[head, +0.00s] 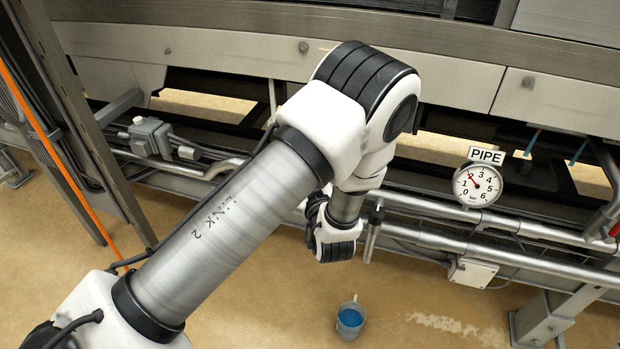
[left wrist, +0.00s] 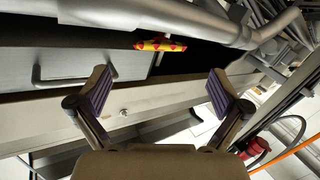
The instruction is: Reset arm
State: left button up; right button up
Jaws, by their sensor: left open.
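My left arm (head: 225,225) reaches in from the lower left of the head view, bends at a white and black elbow near the top middle, and folds down behind itself. Its gripper fingers do not show clearly there. In the left wrist view my left gripper (left wrist: 161,88) is open, its two purple-padded fingers wide apart with nothing between them. Beyond the fingers is a beige beam. My right gripper is in neither view.
In the head view a round gauge marked PIPE (head: 477,185) sits by metal pipes, and a bucket of blue liquid (head: 350,318) stands on the floor. The left wrist view shows a grey panel with a handle (left wrist: 62,80), a yellow and red piece (left wrist: 160,45) and a large silver pipe (left wrist: 170,14).

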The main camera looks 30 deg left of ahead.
pick_arm(q)
jog(key=v, duration=0.3)
dwell(0.4)
